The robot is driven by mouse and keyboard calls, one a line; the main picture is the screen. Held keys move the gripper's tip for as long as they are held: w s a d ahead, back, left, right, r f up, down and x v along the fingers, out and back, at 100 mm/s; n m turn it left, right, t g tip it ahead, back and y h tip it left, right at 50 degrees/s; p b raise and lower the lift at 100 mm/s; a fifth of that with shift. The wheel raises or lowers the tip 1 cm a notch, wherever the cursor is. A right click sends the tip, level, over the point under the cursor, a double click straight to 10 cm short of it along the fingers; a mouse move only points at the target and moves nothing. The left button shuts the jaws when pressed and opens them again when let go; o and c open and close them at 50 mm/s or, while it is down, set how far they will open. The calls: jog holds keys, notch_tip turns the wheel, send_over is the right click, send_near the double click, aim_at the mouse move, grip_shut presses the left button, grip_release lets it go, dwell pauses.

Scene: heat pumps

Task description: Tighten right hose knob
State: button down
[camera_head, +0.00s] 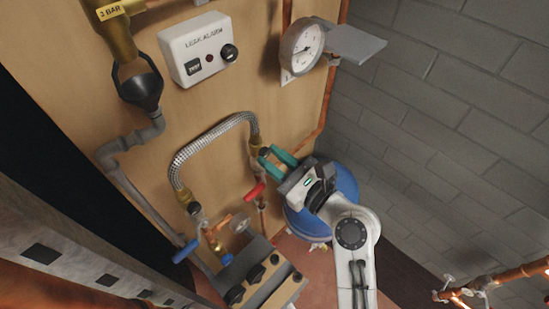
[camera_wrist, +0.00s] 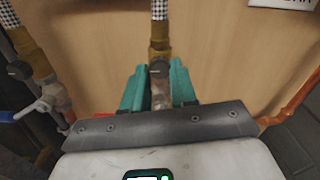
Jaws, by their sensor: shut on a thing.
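A braided hose (camera_head: 212,138) arches between two brass fittings on the wooden panel. The right hose knob (camera_wrist: 158,67) is a small dark knob on the right brass fitting (camera_wrist: 160,40), below the hose end. My gripper (camera_head: 268,155) has teal fingers, set one on each side of the right hose knob and shut on it. In the wrist view my gripper (camera_wrist: 158,87) straddles the knob and the pipe below. The fingers partly hide the knob in the head view. The left hose knob (camera_head: 194,208) is dark and free; it also shows in the wrist view (camera_wrist: 18,70).
A red lever (camera_head: 255,190) sits just below my gripper, and a blue lever (camera_head: 186,251) lies lower left. A blue tank (camera_head: 341,185) stands behind my wrist. A pressure gauge (camera_head: 302,43) and leak alarm box (camera_head: 200,48) hang above. A block wall (camera_head: 430,110) stands right.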

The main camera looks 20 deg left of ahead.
jog(key=shift+f, duration=0.15)
jog(key=c, duration=0.9)
grip_release()
jog(key=shift+d, duration=0.1)
jog(key=b+v, duration=0.2)
jog(key=v, duration=0.8)
jog(key=shift+s+d, duration=0.2)
jog(key=shift+d, duration=0.1)
